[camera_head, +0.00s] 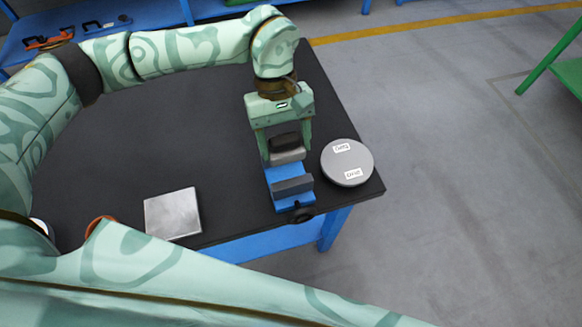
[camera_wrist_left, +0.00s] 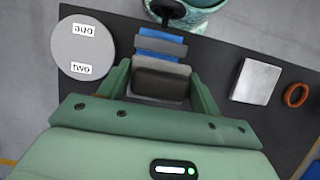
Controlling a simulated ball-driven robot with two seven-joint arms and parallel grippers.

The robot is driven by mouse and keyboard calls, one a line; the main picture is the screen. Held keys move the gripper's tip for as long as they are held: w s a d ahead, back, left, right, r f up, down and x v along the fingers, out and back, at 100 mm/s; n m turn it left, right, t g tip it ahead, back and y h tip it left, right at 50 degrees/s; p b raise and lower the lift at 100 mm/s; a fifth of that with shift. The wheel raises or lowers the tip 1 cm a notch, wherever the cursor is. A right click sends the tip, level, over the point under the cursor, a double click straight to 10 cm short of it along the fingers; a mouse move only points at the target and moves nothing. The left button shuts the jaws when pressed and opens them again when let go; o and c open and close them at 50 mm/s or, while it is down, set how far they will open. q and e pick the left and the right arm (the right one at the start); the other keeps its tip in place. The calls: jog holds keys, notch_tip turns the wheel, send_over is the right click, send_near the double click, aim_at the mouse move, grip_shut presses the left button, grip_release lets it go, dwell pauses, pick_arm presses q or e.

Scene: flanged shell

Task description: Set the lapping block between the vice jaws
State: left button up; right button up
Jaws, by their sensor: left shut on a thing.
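My left gripper (camera_head: 286,150) is shut on a dark block (camera_head: 285,142), which I take to be the lapping block. In the left wrist view the block (camera_wrist_left: 160,84) sits between the two green fingers. The blue vice (camera_head: 283,173) stands near the table's front right edge, with grey jaws and a dark handle toward the front. The near jaw (camera_head: 292,185) is clear, with an open gap behind it. The block appears over or behind the far jaw (camera_head: 287,157). Its height above the vice is hard to tell. My right gripper is not in view.
A round grey disc (camera_head: 346,163) with white labels lies just right of the vice. A square metal plate (camera_head: 172,213) lies left of it near the front edge, with an orange ring (camera_wrist_left: 295,95) beyond. The dark table's middle (camera_head: 190,130) is clear.

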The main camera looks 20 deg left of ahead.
aim_at(286, 174)
pick_arm(q)
notch_tip(286, 174, down, 9)
jog(key=b, duration=0.4)
jog(key=shift+w+f, duration=0.1)
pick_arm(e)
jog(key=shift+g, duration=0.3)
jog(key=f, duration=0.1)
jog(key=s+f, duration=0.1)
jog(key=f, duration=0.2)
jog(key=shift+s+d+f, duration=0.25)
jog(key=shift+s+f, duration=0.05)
pick_arm(q)
jog(key=shift+r, duration=0.2)
jog(key=shift+f, duration=0.1)
jog(key=o, duration=0.5)
jog(key=shift+f, duration=0.1)
jog(key=o, duration=0.5)
jog(key=shift+c, duration=0.2)
